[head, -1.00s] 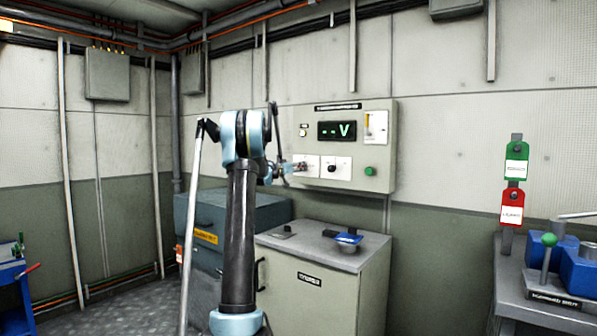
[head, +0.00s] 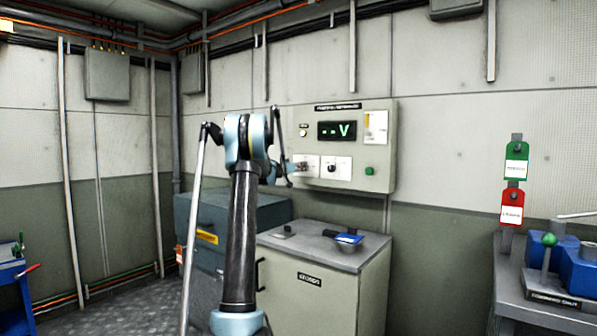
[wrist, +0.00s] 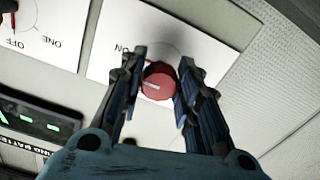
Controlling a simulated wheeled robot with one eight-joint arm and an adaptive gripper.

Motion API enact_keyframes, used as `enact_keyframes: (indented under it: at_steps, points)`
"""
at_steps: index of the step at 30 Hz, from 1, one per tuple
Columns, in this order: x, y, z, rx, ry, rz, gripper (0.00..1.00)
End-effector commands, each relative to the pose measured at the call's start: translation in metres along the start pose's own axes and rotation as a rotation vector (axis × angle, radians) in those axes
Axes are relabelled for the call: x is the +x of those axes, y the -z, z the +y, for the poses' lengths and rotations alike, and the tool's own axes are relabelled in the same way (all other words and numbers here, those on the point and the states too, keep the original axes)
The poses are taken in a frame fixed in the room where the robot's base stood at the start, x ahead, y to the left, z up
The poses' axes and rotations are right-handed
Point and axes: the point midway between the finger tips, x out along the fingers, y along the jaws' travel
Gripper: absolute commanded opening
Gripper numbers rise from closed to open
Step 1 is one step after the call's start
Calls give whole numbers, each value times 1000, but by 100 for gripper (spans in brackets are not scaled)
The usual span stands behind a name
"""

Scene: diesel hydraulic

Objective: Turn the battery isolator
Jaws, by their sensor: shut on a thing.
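A red round knob, the battery isolator (wrist: 160,78), sits on a white plate (wrist: 101,65) and has a pale pointer mark. Lettering that looks like "ON" is printed beside it, upside down in the wrist view. My gripper (wrist: 161,64) has its two fingers on either side of the knob and is shut on it. In the head view my gripper (head: 295,169) is at the left white plate of the wall panel (head: 380,165). My gripper and wrist hide most of the knob there.
The panel also carries a display (head: 337,131) reading "--V", a green button (head: 369,171) and a second switch plate (head: 337,168) close on the right. A grey cabinet (head: 340,290) with a blue-and-black item (head: 348,238) on top stands below the panel.

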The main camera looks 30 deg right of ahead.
Motion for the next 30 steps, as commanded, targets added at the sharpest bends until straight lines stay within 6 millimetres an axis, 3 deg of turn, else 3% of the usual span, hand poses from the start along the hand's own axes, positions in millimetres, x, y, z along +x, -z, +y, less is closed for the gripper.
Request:
enact_keyframes:
  at_steps: [11, 30]
  points:
    - [0, 0, -2, -156, 4, 1, 6]
    - [-1, 1, -3, -750, 6, 4, 6]
